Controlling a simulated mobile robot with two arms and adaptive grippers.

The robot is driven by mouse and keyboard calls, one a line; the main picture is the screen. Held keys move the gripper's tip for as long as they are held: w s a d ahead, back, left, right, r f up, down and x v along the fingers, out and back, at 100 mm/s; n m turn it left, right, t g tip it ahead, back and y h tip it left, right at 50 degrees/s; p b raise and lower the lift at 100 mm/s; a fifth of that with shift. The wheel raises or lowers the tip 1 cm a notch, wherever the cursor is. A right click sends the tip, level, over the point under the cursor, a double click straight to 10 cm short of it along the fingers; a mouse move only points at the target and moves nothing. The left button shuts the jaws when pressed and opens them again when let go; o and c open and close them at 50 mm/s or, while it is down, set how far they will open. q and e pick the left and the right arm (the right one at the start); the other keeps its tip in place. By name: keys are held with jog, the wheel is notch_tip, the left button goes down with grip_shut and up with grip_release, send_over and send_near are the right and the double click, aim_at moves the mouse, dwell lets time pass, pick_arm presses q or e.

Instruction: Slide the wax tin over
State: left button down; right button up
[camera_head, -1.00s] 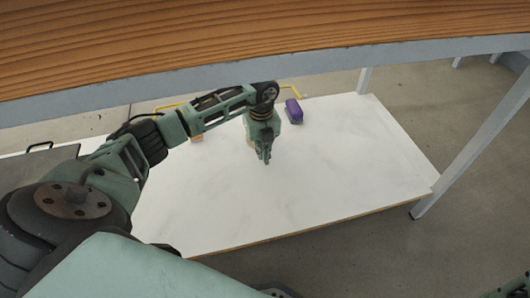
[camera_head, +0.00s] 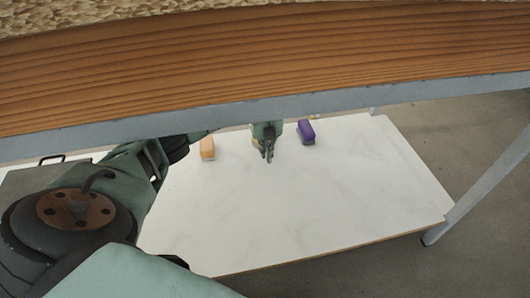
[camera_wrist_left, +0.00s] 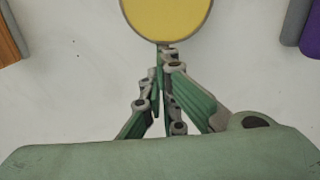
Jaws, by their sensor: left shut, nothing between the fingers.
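A round yellow-topped tin (camera_wrist_left: 168,16), which looks like the wax tin, stands on the white lower shelf (camera_head: 300,210), cut off by the top of the left wrist view. My left gripper (camera_wrist_left: 168,50) is shut and empty, its fingertips at the tin's near edge. I cannot tell whether they touch it. In the head view my left gripper (camera_head: 267,157) points down over the back of the shelf, and the tin is mostly hidden behind it. My right gripper is not in view.
An orange block (camera_head: 207,148) stands left of my gripper and a purple block (camera_head: 306,132) stands to its right. The wooden tabletop (camera_head: 260,70) hangs above the shelf's back edge. The shelf's front and right are clear. A grey leg (camera_head: 480,185) stands at the right corner.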

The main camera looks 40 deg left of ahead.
pick_arm(q)
notch_tip(320, 180, up, 11)
jog(key=shift+r, duration=0.2)
jog(key=shift+s, duration=0.1)
